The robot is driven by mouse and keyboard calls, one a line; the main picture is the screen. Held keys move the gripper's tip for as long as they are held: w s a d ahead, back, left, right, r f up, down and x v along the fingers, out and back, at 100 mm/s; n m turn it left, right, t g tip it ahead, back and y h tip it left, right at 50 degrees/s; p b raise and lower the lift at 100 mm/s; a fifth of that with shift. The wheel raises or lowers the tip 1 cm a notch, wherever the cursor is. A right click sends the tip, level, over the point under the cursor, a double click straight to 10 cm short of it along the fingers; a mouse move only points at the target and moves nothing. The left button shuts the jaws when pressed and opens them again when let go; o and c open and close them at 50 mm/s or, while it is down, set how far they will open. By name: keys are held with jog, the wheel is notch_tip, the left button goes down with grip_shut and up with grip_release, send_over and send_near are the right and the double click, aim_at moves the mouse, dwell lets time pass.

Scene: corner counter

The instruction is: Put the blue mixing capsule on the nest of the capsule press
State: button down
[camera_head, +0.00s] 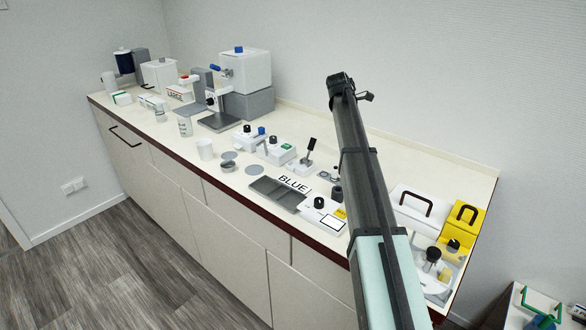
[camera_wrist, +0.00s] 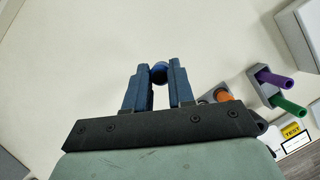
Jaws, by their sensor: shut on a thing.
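My gripper (camera_wrist: 160,82) shows in the wrist view with its two blue fingers shut on the small rounded blue mixing capsule (camera_wrist: 159,69), held at the fingertips. Only the capsule's top shows between the fingers. In the head view my dark arm rises through the right of the picture, and I cannot make out the gripper or capsule there. A small device with an upright black lever (camera_head: 310,147) stands mid-counter, left of my arm. It may be the capsule press, but I cannot be sure. Its nest is too small to make out.
A grey tray (camera_head: 262,184) by a "BLUE" label lies at the front edge. White boxes with knobs (camera_head: 279,150) and a large white machine (camera_head: 245,70) stand further left. A yellow case (camera_head: 467,219) is at the right. Purple (camera_wrist: 275,79) and green (camera_wrist: 289,106) rods show beside my gripper.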

notch_tip(320, 180, up, 2)
jog(key=n, duration=0.2)
send_over(311, 148)
jog(key=w, duration=0.6)
jog(key=s+a+t, duration=0.1)
jog(key=s+a, duration=0.4)
jog(key=a, duration=0.2)
jog(key=shift+n, duration=0.4)
jog(key=shift+w+d+f, duration=0.1)
jog(key=shift+f, duration=2.2)
jog(key=shift+d+f, duration=0.1)
jog(key=shift+f, duration=2.15)
jog(key=shift+f, duration=0.1)
jog(key=c, duration=1.4)
grip_release()
jog(key=shift+o, duration=0.8)
